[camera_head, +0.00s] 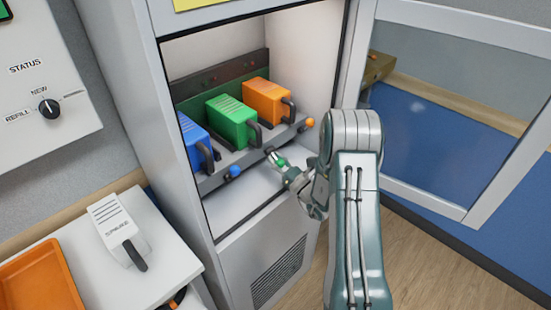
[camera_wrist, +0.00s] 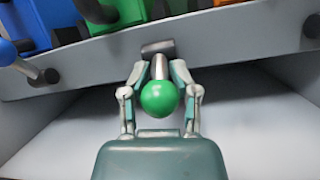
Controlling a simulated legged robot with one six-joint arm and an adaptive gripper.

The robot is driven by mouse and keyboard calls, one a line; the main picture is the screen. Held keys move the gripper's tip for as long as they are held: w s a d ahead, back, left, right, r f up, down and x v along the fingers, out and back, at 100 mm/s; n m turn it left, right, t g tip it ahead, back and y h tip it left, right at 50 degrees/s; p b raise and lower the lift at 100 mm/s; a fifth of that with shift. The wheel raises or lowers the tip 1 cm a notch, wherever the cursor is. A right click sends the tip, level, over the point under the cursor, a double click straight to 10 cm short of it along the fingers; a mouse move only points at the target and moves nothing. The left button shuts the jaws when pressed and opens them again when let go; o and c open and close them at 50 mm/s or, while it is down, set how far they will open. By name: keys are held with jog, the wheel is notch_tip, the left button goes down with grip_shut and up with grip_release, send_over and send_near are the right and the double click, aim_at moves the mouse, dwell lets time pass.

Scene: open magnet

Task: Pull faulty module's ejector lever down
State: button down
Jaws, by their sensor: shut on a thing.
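A green module (camera_head: 231,121) sits in the middle of the cabinet shelf (camera_head: 222,174), between a blue module (camera_head: 195,142) and an orange module (camera_head: 267,101). Its ejector lever, a grey stem with a green ball (camera_wrist: 160,98), sticks out from the shelf's front edge. My gripper (camera_head: 284,168) is at this lever, with its fingers (camera_wrist: 160,72) shut on the stem on both sides. The green ball lies between the fingers, on the palm side. The blue lever ball (camera_head: 234,171) and orange lever ball (camera_head: 309,122) stand apart from my gripper.
The cabinet's left frame (camera_head: 150,130) and open glazed door (camera_head: 460,110) flank the opening. The space below the shelf is clear. A white module (camera_head: 118,228) and an orange tray (camera_head: 40,283) lie on the side table (camera_head: 85,262). A wall panel with a black knob (camera_head: 49,108) hangs at left.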

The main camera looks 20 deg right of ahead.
jog(key=shift+s+f, duration=0.15)
jog(key=c, duration=0.6)
grip_release()
jog(key=shift+d, duration=0.15)
jog(key=shift+c, duration=0.2)
jog(key=v, duration=1.2)
jog(key=shift+f, duration=0.25)
